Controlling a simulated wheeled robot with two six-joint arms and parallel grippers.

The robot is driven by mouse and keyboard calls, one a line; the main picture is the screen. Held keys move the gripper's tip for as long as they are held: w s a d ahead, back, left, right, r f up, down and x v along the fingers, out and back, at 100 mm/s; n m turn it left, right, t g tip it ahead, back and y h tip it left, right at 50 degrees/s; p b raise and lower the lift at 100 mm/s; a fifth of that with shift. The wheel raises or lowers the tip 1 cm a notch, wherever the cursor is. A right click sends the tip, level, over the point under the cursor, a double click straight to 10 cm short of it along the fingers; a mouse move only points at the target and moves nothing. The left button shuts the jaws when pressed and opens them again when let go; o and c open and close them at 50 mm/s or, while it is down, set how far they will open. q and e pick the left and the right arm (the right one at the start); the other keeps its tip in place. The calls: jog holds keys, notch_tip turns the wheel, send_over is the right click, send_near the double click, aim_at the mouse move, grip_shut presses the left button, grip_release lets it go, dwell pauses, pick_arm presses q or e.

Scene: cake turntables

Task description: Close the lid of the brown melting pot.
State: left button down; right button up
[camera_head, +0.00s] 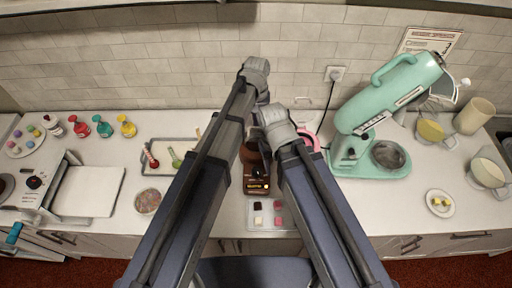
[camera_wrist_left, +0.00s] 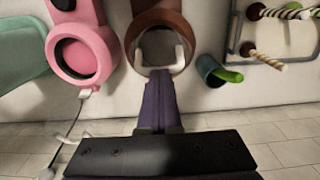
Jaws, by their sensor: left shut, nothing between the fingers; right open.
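The brown melting pot (camera_head: 257,183) stands on the counter between my arms, its front with small lights showing and its upper part mostly hidden. In the left wrist view its brown ring (camera_wrist_left: 160,18) shows with a greyish round middle. I cannot tell the lid's angle. My left gripper (camera_head: 257,72) is behind the pot, towards the wall; its shut, empty fingers (camera_wrist_left: 162,76) point at the ring. I cannot tell if they touch it. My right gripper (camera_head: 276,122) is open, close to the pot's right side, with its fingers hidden.
A pink melting pot (camera_wrist_left: 104,52) stands beside the brown one, with a cable. A mint mixer (camera_head: 375,125) is at right. A tray (camera_head: 165,142) with sticks and a green cup (camera_wrist_left: 210,72) lie on the other side.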

pick_arm(q)
jog(key=shift+f, duration=0.1)
jog(key=shift+s+f+b, duration=0.1)
jog(key=shift+f+b, duration=0.5)
jog(key=shift+b, duration=0.2)
jog(key=shift+f, duration=0.15)
jog(key=shift+w, duration=0.25)
jog(key=shift+s, duration=0.15)
jog(key=shift+s+f+b, duration=0.4)
jog(key=shift+s, duration=0.35)
jog(key=shift+f, duration=0.15)
